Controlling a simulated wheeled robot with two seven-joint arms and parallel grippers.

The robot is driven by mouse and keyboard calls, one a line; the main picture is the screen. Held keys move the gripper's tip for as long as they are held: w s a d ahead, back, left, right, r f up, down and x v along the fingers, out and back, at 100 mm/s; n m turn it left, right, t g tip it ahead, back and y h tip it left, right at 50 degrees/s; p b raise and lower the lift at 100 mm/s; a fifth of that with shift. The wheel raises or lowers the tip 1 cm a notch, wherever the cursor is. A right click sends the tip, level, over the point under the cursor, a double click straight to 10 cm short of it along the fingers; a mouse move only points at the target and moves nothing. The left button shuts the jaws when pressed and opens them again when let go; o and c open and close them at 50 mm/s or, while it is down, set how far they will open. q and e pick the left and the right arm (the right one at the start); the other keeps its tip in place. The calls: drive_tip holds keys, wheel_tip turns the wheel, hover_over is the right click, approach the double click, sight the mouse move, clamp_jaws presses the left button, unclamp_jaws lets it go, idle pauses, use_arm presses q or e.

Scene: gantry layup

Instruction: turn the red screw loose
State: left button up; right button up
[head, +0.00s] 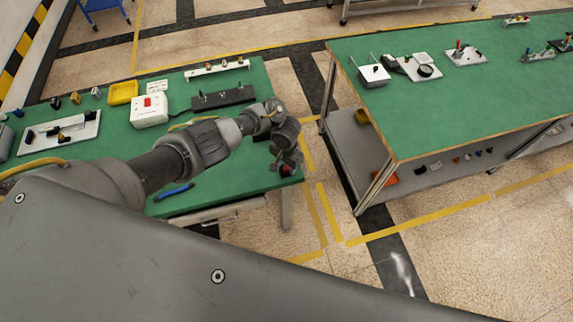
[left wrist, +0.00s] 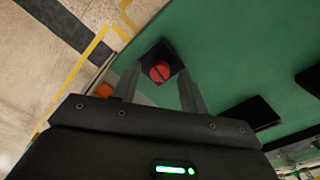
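The red screw (left wrist: 160,71) has a round slotted head and sits in a dark square block (left wrist: 152,56) near the table edge. In the left wrist view it lies between the tips of my left gripper (left wrist: 158,82), which is open with one finger on each side. I cannot tell whether the fingers touch the screw. In the head view my left gripper (head: 287,160) points down at the near right corner of the left green table (head: 225,150), and a bit of the red screw (head: 286,170) shows under it. My right gripper is not in view.
On the left table are a white box with a red button (head: 150,111), a yellow bin (head: 123,92), a dark fixture (head: 222,97) and a blue tool (head: 174,191). An aisle separates it from a second green table (head: 470,100) with several fixtures.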

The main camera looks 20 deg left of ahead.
sight(287, 167)
use_arm(q)
drive_tip(key=shift+r, duration=0.45)
wheel_tip(287, 167, up, 5)
drive_tip(key=shift+f, duration=0.2)
drive_tip(key=shift+w+d+r+b, duration=0.15)
drive_tip(key=shift+w+r+b, duration=0.2)
drive_tip(key=shift+r, duration=0.7)
drive_tip(key=shift+s+a+r, duration=0.25)
drive_tip(key=shift+s+r, duration=0.05)
drive_tip(key=shift+s, duration=0.05)
wheel_tip(287, 167, up, 3)
drive_tip(key=shift+f+p, duration=0.2)
drive_tip(key=shift+p, duration=0.1)
